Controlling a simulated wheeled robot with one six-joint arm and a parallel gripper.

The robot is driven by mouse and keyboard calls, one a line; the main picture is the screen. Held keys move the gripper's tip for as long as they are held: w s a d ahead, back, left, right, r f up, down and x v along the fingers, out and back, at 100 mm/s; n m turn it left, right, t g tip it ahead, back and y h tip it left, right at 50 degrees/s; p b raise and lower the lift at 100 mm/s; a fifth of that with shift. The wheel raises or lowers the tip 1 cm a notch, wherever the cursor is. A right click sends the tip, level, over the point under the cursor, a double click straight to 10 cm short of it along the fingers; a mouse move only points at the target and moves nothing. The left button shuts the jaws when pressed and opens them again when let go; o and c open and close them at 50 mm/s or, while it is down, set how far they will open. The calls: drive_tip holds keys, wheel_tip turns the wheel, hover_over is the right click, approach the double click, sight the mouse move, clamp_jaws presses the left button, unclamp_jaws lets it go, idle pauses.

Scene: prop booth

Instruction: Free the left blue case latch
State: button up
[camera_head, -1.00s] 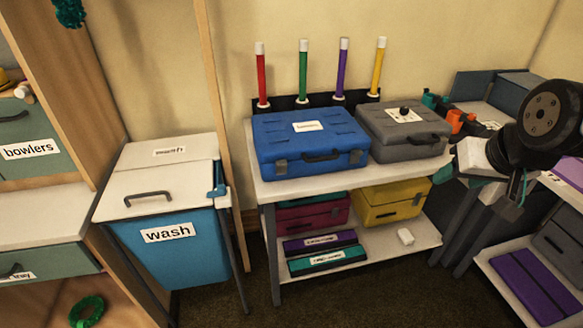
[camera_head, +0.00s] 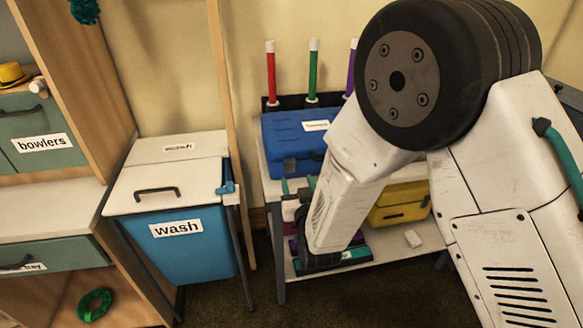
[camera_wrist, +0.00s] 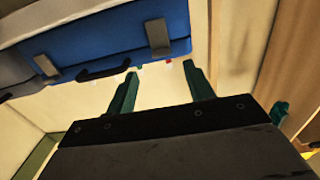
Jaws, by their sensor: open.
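The blue case (camera_head: 290,143) sits on the top of the white shelf unit, its right part hidden behind my arm. Its left grey latch (camera_head: 290,168) shows on the front face. In the wrist view, which appears upside down, the blue case (camera_wrist: 110,35) fills the upper left; the left latch (camera_wrist: 158,38) is on the right, the other latch (camera_wrist: 45,65) and the dark handle (camera_wrist: 103,70) further left. My gripper (camera_head: 298,185) is in front of the case near the left latch. Its teal fingers (camera_wrist: 162,88) are open, apart and empty; the latch appears beyond their tips.
The blue wash bin (camera_head: 190,245) stands left of the shelf unit, beside a wooden post (camera_head: 233,120). Red (camera_head: 271,75) and green (camera_head: 313,75) tubes stand behind the case. A yellow case (camera_head: 398,203) is on the lower shelf. My arm hides much of the right side.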

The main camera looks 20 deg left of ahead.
sight(291, 165)
drive_tip(key=x, duration=0.7)
drive_tip(key=shift+w+a, duration=0.25)
drive_tip(key=shift+a, duration=0.05)
drive_tip(key=shift+c, duration=0.3)
drive_tip(key=c, duration=0.9)
